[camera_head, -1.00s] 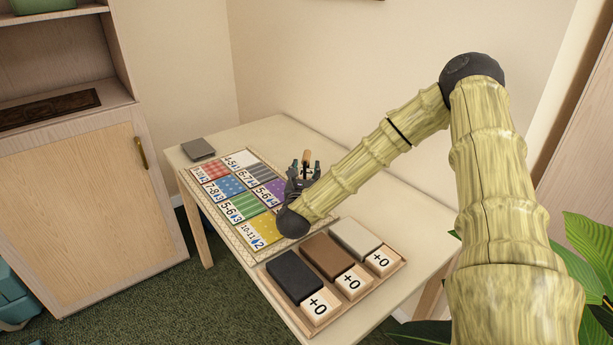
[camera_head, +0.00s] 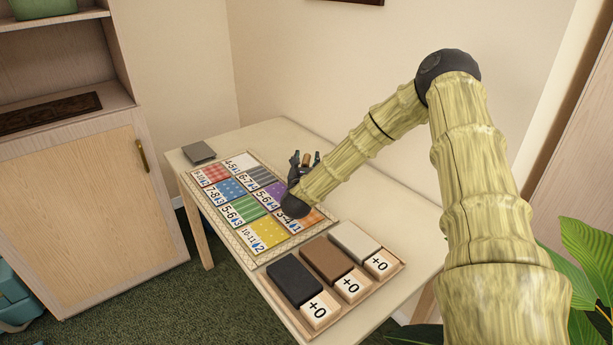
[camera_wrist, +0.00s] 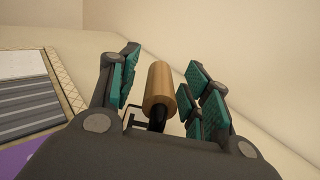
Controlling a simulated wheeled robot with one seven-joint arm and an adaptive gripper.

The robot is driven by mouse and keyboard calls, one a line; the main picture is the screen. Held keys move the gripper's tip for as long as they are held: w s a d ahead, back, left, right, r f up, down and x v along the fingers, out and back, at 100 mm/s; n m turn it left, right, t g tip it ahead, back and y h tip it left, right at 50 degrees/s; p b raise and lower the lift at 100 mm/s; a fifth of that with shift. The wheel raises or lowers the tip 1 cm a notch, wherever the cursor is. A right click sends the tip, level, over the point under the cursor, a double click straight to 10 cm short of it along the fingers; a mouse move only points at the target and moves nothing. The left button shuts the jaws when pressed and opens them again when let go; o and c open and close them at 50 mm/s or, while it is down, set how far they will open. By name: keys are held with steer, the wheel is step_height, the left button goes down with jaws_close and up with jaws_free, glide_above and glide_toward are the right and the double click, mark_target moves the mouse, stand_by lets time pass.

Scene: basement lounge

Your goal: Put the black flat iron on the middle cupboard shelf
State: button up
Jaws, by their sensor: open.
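A light wooden handle (camera_wrist: 160,88) on a black metal stem stands between my gripper's fingers in the wrist view. It appears to belong to the black flat iron; the rest is hidden behind my gripper. My gripper (camera_wrist: 160,90) is open around the handle, with gaps showing on both sides. In the head view my gripper (camera_head: 305,158) is at the table's far side, with the handle's tip just visible between its fingers. The cupboard (camera_head: 88,215) stands at left. Its open shelf (camera_head: 115,92) above the door holds a dark brown flat piece (camera_head: 50,112).
The table (camera_head: 270,135) bears a mat (camera_head: 262,262) with coloured number cards, a grey flat block (camera_head: 198,151) and a wooden tray (camera_head: 402,268) with dark, brown and pale blocks. A green object (camera_head: 40,8) sits on a higher shelf. A plant (camera_head: 585,265) stands at right.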

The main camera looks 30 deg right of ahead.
jaws_close()
steer(key=shift+r, duration=0.1)
stand_by(0.5)
